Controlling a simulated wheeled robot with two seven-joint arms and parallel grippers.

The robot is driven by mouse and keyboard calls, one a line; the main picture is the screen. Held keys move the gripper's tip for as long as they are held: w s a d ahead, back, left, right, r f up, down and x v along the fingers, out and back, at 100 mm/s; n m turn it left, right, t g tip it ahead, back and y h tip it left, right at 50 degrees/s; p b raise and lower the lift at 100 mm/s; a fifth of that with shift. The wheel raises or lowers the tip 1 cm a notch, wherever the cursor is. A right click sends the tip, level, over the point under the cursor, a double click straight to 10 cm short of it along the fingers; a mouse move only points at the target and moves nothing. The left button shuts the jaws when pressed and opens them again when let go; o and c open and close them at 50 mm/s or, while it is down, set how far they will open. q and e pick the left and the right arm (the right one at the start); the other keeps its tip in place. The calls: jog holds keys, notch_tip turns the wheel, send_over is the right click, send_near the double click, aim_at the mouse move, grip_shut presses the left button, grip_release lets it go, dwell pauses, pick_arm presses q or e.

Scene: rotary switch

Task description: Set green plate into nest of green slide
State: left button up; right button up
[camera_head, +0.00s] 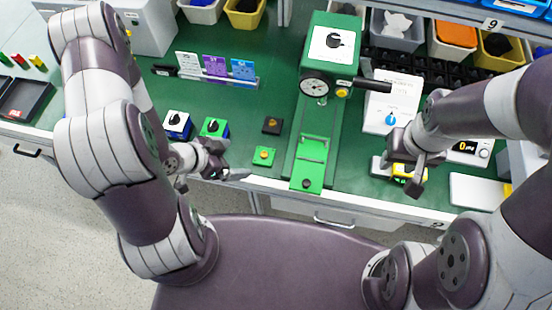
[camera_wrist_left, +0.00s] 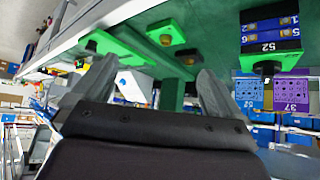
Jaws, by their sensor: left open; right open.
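The small green plate (camera_head: 264,157) with a yellow-orange knob lies flat on the green bench near its front edge. The bright green slide (camera_head: 312,152) lies to its right, below the green press, with a dark round spot near its front end. My left gripper (camera_head: 226,162) is open and empty, left of the plate and apart from it. In the left wrist view its fingers (camera_wrist_left: 142,85) are spread, with the plate (camera_wrist_left: 166,33) and the slide (camera_wrist_left: 118,47) beyond them. My right gripper (camera_head: 405,178) is open at the bench's right, near a yellow-black item.
A black plate with an orange knob (camera_head: 272,125) lies behind the green plate. Blue (camera_head: 177,125) and green (camera_head: 214,128) switch blocks stand left, close to my left gripper. The green press (camera_head: 330,55) stands behind the slide.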

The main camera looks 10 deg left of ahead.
aim_at(264, 154)
pick_arm(q)
jog(key=w+f, duration=0.1)
jog(key=w+d+f, duration=0.1)
jog(key=f, duration=0.1)
jog(key=shift+w+d, duration=0.1)
jog(key=shift+w, duration=0.25)
jog(key=x, duration=0.4)
jog(key=shift+d+r, duration=0.3)
jog(key=shift+r, duration=0.05)
jog(key=x, duration=0.4)
jog(key=shift+a+f+p, duration=0.1)
jog(key=shift+a+p, duration=0.1)
jog(key=shift+p, duration=0.1)
jog(key=shift+w+d+f, duration=0.15)
jog(key=shift+w+f, duration=0.05)
jog(key=shift+w, duration=0.05)
jog(key=shift+s, duration=0.1)
jog(key=c, duration=0.8)
pick_arm(e)
jog(key=shift+a+r, duration=0.4)
jog(key=shift+a, duration=0.2)
